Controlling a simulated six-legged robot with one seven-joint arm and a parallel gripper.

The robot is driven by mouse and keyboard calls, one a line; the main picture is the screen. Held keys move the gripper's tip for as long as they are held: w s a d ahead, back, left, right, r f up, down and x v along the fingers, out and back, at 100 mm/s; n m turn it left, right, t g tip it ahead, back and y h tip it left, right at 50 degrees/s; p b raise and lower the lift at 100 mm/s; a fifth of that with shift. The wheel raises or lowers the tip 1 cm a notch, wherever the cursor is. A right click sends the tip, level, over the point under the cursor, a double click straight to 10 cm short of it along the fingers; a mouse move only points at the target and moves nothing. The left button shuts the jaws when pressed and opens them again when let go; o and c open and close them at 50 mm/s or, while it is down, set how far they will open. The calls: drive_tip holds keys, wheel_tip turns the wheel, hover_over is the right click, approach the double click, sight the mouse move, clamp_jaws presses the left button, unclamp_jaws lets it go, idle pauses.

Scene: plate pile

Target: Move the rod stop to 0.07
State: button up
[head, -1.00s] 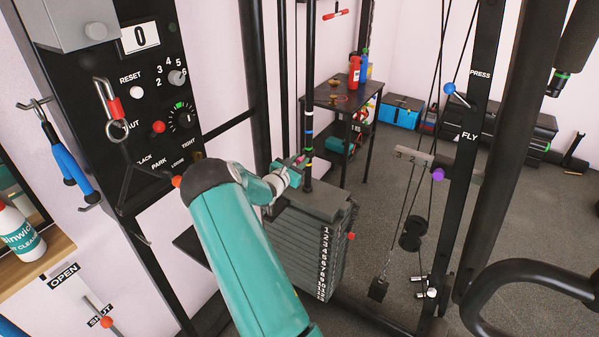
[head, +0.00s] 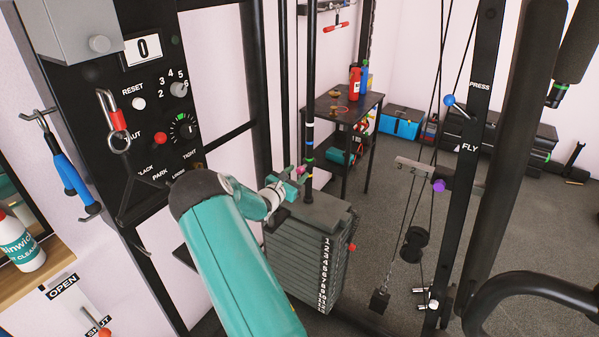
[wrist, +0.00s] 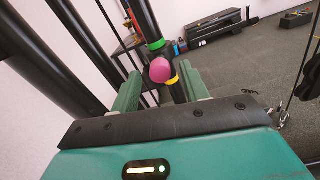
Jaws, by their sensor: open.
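The upright black rod (head: 310,105) rises above the weight stack and carries coloured bands. A pink round knob, which looks like part of the rod stop (head: 301,170), sits low on this rod; it also shows in the wrist view (wrist: 161,70), between a green band and a yellow band. My gripper (head: 293,180) is at the rod just above the stack. In the wrist view my gripper (wrist: 158,90) is open, with one green finger on each side of the knob. I cannot tell whether either finger touches it. The rest of the stop is hidden behind the knob.
The numbered weight stack (head: 305,255) stands directly below my gripper, with a red pin knob (head: 351,247) at its right. A black control panel (head: 150,110) is to the left. Cables and a black upright (head: 470,170) stand to the right. A small table (head: 345,110) is behind.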

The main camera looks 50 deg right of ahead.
drive_tip(key=s+a, duration=0.1)
drive_tip(key=a, duration=1)
drive_tip(key=shift+a, duration=0.1)
drive_tip(key=s+a+r+m+t+y, duration=0.1)
drive_tip(key=s+a+r+m+y, duration=0.4)
drive_tip(key=a, duration=0.9)
drive_tip(key=s+a+r+m+t+y, duration=0.1)
drive_tip(key=s+a+r+m+y, duration=0.5)
drive_tip(key=a, duration=0.9)
drive_tip(key=s+a+r+m+t+y, duration=0.2)
drive_tip(key=s+a+r+m+y, duration=0.4)
drive_tip(key=a, duration=0.8)
drive_tip(key=s+r+y, duration=0.1)
drive_tip(key=s+r, duration=0.2)
drive_tip(key=shift+s+a+r, duration=0.2)
drive_tip(key=shift+s, duration=0.2)
drive_tip(key=shift+c, duration=1)
